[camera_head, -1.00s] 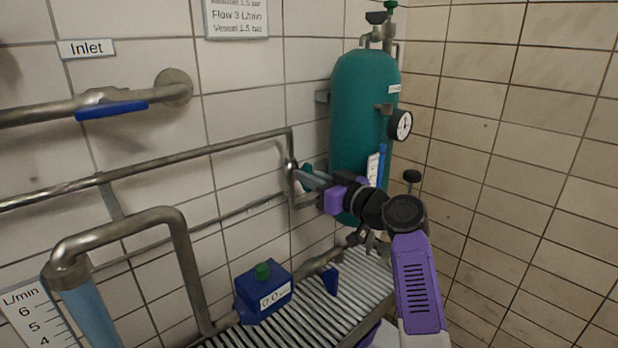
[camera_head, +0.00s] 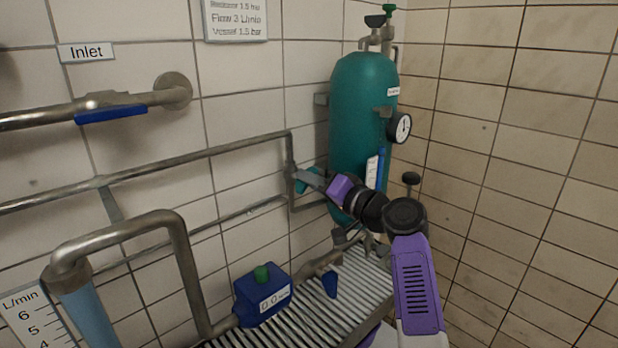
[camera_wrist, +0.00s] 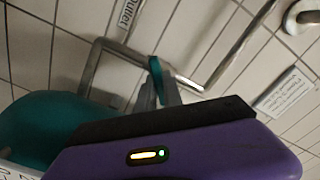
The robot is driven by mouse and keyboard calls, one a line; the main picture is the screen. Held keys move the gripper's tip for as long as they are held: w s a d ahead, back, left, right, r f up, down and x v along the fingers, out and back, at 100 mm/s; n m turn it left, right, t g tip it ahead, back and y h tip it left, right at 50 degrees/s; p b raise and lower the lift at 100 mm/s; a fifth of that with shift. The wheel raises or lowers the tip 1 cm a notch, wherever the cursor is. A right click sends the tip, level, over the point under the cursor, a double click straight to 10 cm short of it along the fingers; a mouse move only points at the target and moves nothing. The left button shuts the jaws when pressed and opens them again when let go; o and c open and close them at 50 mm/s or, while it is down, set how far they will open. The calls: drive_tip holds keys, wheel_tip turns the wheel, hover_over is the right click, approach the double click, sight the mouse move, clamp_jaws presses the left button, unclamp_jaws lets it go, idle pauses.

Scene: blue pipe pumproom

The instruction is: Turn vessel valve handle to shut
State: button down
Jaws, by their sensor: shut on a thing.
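A teal valve handle (camera_head: 308,182) sits on the thin metal pipe by the wall, just left of the green vessel (camera_head: 362,110). In the wrist view the handle (camera_wrist: 157,79) is a narrow teal lever, seen almost edge-on and slanted. My gripper (camera_head: 312,180) reaches it from the right and is shut on it. The fingers (camera_wrist: 168,92) also show in the wrist view, with the handle between them. My purple gripper body hides part of the vessel's lower side and the finger bases.
A pressure gauge (camera_head: 400,127) and a blue-and-white level strip (camera_head: 376,170) are on the vessel close to my arm. The blue-handled inlet valve (camera_head: 110,114) is far left.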

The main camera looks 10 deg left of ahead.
drive_tip(key=m+p, duration=0.2)
drive_tip(key=m, duration=0.2)
drive_tip(key=shift+m, duration=0.3)
drive_tip(key=shift+d+f+m+p, duration=0.15)
drive_tip(key=shift+m+p, duration=0.75)
drive_tip(key=shift+m, duration=0.9)
drive_tip(key=shift+f, duration=0.1)
drive_tip(key=c, duration=1.5)
unclamp_jaws()
drive_tip(key=shift+v, duration=3.8)
